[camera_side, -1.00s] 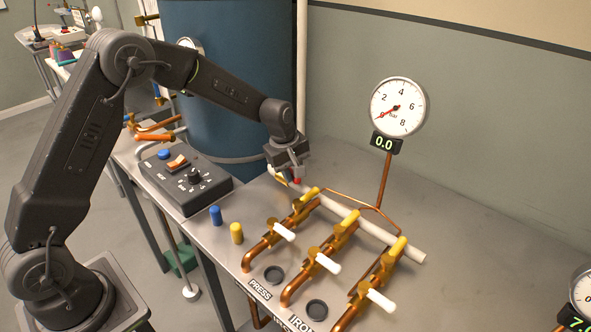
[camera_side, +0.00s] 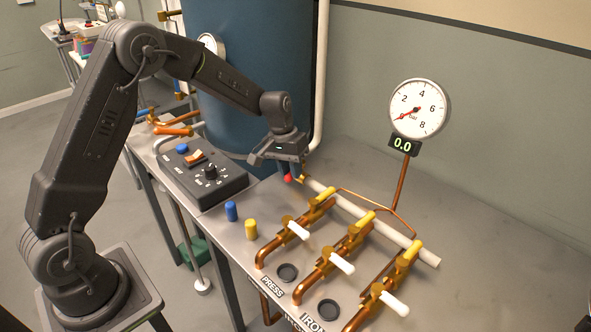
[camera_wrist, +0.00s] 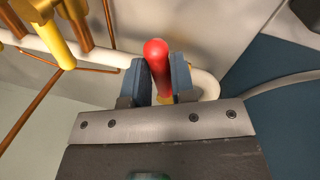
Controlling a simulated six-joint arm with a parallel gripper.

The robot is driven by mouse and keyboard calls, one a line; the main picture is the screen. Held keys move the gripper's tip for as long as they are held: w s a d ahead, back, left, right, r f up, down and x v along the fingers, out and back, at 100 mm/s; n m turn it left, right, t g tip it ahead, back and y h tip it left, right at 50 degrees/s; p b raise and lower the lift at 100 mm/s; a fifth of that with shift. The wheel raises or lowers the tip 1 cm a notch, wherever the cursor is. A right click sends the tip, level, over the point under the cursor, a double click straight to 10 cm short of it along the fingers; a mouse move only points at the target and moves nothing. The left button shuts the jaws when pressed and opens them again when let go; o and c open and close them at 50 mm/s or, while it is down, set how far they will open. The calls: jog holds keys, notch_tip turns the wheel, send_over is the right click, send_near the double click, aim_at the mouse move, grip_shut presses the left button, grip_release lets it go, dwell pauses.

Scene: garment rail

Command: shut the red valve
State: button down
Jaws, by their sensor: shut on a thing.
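The red valve's handle (camera_side: 288,177) shows as a small red tip under my gripper (camera_side: 287,168), at the back end of the white pipe (camera_side: 350,220). In the wrist view the red handle (camera_wrist: 156,55) stands between the two blue-grey fingers of my gripper (camera_wrist: 161,78), which are shut on it. A bit of yellow brass shows at the handle's base. The fingers and palm hide most of the valve body. I cannot tell the handle's exact angle to the pipe.
Copper branches with white-handled valves (camera_side: 340,263) and yellow levers (camera_side: 363,221) lie to the right. A gauge (camera_side: 417,108) reads 0.0. A black control box (camera_side: 205,185) and the blue tank (camera_side: 240,110) stand close by.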

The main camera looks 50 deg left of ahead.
jog(key=shift+a+m+g, duration=0.15)
jog(key=shift+a+m, duration=0.25)
jog(key=shift+m, duration=0.45)
jog(key=shift+a+m+g, duration=0.15)
jog(key=shift+a+m, duration=0.2)
jog(key=shift+m, duration=0.5)
jog(key=c, duration=1)
grip_release()
jog(key=a+r, duration=0.1)
jog(key=r, duration=0.3)
jog(key=a+r, duration=0.1)
jog(key=r, duration=0.8)
jog(key=shift+a+r, duration=0.3)
jog(key=shift+a, duration=0.1)
